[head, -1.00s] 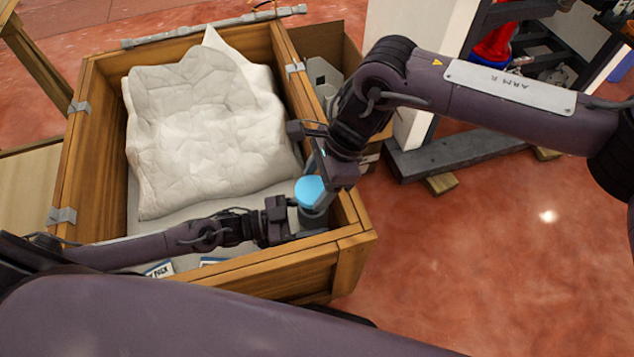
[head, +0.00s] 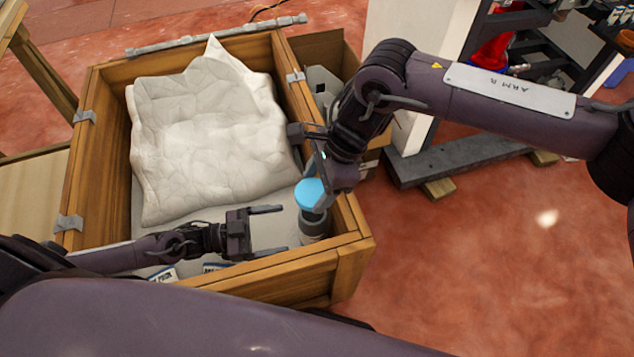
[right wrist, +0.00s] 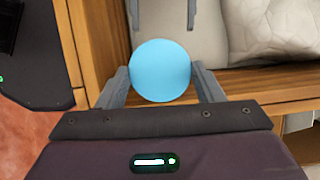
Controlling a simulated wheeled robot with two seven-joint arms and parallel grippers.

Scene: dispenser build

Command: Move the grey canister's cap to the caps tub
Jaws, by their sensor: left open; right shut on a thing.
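The grey canister (head: 314,228) stands upright in the near right corner of the wooden crate. The round light-blue cap (head: 309,193) is directly above it, with the canister's dark neck showing below; I cannot tell whether they touch. My right gripper (head: 318,180) comes down from the upper right and is shut on the cap. In the right wrist view the cap (right wrist: 160,70) sits between its two fingers. My left gripper (head: 278,230) is open and empty, just left of the canister, its fingers pointing at it. I cannot make out a caps tub.
The wooden crate (head: 348,248) has high walls close around both grippers. A crumpled white padded sheet (head: 210,140) fills much of it. Small labelled packs (head: 163,273) lie by the near wall. A cardboard box (head: 345,60) stands behind, and a dark shelf rack (head: 530,45) at upper right.

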